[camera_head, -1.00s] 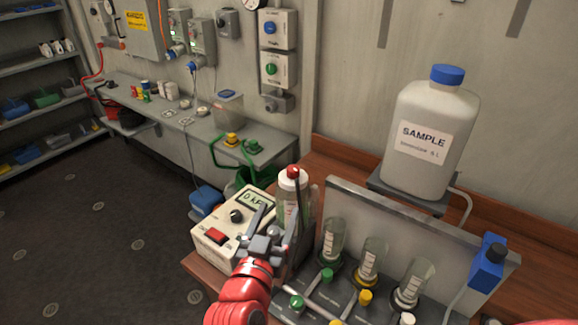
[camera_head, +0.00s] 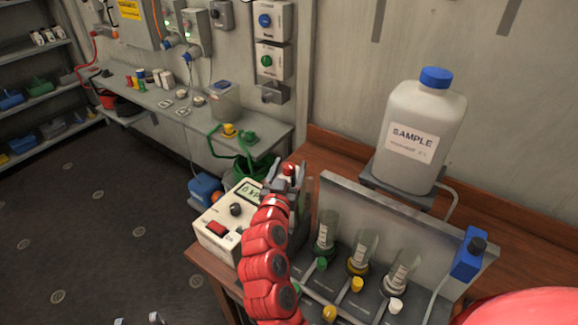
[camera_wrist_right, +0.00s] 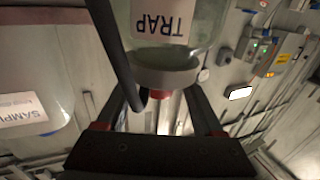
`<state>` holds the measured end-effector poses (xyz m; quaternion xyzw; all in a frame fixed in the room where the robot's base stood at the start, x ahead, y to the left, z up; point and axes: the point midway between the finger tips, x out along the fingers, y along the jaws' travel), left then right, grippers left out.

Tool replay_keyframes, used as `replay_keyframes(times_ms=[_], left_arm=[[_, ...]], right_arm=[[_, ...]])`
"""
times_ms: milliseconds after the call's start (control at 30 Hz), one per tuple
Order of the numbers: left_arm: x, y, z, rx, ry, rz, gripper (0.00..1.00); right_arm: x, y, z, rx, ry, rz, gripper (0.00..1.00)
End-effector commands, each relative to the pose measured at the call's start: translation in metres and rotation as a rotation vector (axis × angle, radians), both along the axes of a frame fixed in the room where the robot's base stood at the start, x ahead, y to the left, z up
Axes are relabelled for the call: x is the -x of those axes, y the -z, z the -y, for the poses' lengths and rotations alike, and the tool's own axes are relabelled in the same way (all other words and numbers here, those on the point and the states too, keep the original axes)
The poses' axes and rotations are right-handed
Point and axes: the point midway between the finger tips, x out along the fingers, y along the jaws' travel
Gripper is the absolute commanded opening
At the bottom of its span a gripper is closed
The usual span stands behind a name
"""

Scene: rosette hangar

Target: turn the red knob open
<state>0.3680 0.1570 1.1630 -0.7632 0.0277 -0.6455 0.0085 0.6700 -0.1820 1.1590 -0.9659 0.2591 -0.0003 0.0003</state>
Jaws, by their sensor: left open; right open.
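The red knob (camera_head: 289,169) sits on top of the trap bottle, which stands at the back of the bench beside the cream meter. My right gripper (camera_head: 287,180) is open at the knob, with one finger to each side of it in the head view. In the right wrist view the knob (camera_wrist_right: 161,94) shows between the open fingers, below the upside-down TRAP bottle (camera_wrist_right: 165,50). I cannot tell whether the fingers touch it. My left gripper (camera_head: 139,320) is open and empty at the bottom edge, with only its fingertips showing.
The cream meter (camera_head: 222,228) stands left of the knob. Several clear tubes with coloured valves stand in front of a grey panel (camera_head: 400,218) to the right. A large white SAMPLE bottle (camera_head: 420,130) stands behind them. A dark hose runs close beside the trap bottle.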

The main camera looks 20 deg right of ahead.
Motion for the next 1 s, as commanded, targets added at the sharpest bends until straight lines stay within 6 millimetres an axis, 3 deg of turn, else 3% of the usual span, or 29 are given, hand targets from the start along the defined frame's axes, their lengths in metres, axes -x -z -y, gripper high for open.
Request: replay_keyframes(times_ms=[100, 400, 500, 767, 1000], left_arm=[[0.000, 0.000, 0.000, 0.000, 0.000, 0.000, 0.50], [0.000, 0.000, 0.000, 0.000, 0.000, 0.000, 0.50], [0.000, 0.000, 0.000, 0.000, 0.000, 0.000, 0.50], [0.000, -0.009, 0.000, 0.000, 0.000, 0.000, 0.50], [0.000, -0.054, 0.000, 0.000, 0.000, 0.000, 0.50]], right_arm=[[0.000, 0.000, 0.000, 0.000, 0.000, 0.000, 0.67], [0.000, 0.000, 0.000, 0.001, 0.000, -0.001, 0.13], [0.000, 0.000, 0.000, 0.001, 0.000, -0.001, 0.00], [0.000, 0.000, 0.002, 0.000, -0.046, -0.010, 0.00], [0.000, -0.007, 0.003, 0.006, -0.251, -0.014, 0.00]])
